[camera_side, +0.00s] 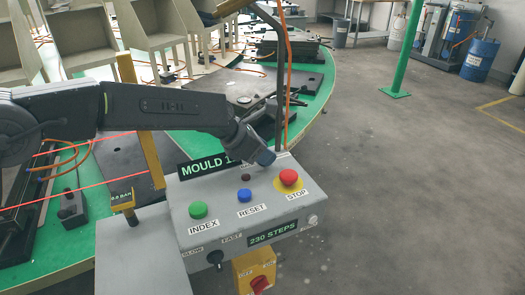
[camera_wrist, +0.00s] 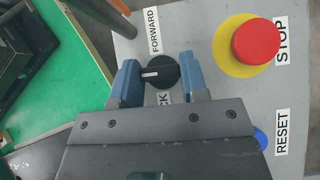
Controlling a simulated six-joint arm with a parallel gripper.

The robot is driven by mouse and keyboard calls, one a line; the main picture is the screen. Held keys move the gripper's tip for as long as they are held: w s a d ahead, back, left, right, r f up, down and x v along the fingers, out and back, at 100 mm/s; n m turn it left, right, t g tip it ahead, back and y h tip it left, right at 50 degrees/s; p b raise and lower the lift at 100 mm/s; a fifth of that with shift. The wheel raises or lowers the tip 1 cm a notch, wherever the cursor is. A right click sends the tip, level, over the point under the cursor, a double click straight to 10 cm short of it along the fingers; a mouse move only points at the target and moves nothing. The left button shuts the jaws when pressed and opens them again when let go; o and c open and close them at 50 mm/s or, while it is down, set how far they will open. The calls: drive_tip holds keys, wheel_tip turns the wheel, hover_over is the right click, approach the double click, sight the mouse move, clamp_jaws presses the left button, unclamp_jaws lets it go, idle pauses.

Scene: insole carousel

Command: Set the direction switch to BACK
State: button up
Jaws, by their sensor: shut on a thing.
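The direction switch (camera_wrist: 160,71) is a round black knob with a white pointer line, on the grey control box (camera_side: 200,225). In the wrist view its line points left, between the FORWARD label (camera_wrist: 154,30) above and the partly hidden BACK label (camera_wrist: 164,98) below, where only "CK" shows. My gripper (camera_wrist: 160,75) has its two blue fingers on opposite sides of the knob, shut on it. In the side view my gripper (camera_side: 261,158) is at the back of the box top, and the knob is hidden there.
Close by are the red STOP button (camera_side: 288,177) on a yellow disc, the blue RESET button (camera_side: 244,195) and the green INDEX button (camera_side: 198,210). A SLOW/FAST knob (camera_side: 215,258) is on the front.

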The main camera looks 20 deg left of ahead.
drive_tip(key=shift+n+t+y, duration=0.5)
drive_tip(key=shift+n, duration=0.3)
drive_tip(key=o, duration=0.9)
drive_tip(key=v, duration=1.3)
drive_tip(key=shift+s+a+r, duration=0.15)
drive_tip(key=shift+s+r, duration=0.05)
drive_tip(key=shift+r, duration=0.1)
